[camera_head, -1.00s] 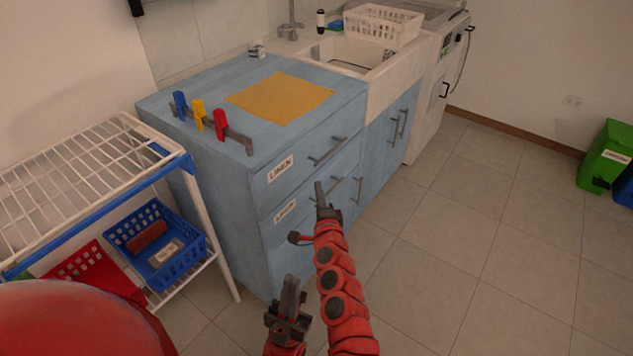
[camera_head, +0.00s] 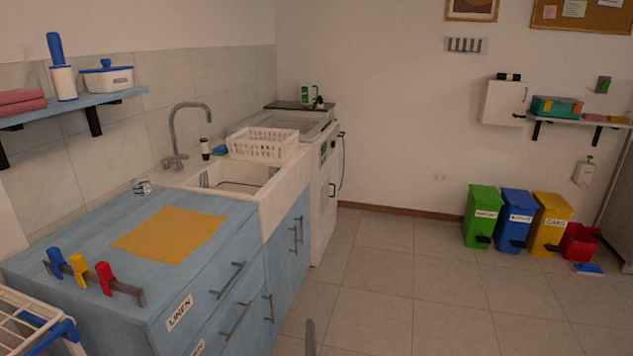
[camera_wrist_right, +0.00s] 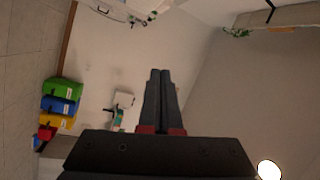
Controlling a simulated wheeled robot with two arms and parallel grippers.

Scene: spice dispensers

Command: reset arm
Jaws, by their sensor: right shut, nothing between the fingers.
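My right gripper (camera_head: 310,336) shows only as a dark grey fingertip at the bottom edge of the head view, in front of the blue cabinet and over the floor. In the right wrist view my right gripper (camera_wrist_right: 160,78) has its two dark fingers together with nothing between them. It is clear of everything and points toward the walls of the room. My left gripper is not in view.
The blue counter (camera_head: 95,225) at left bears a yellow cloth (camera_head: 168,234) and a rack with colored clips (camera_head: 103,278). A sink (camera_head: 240,180) and white basket (camera_head: 262,143) lie beyond. Colored bins (camera_head: 483,215) stand at right. The tiled floor between is clear.

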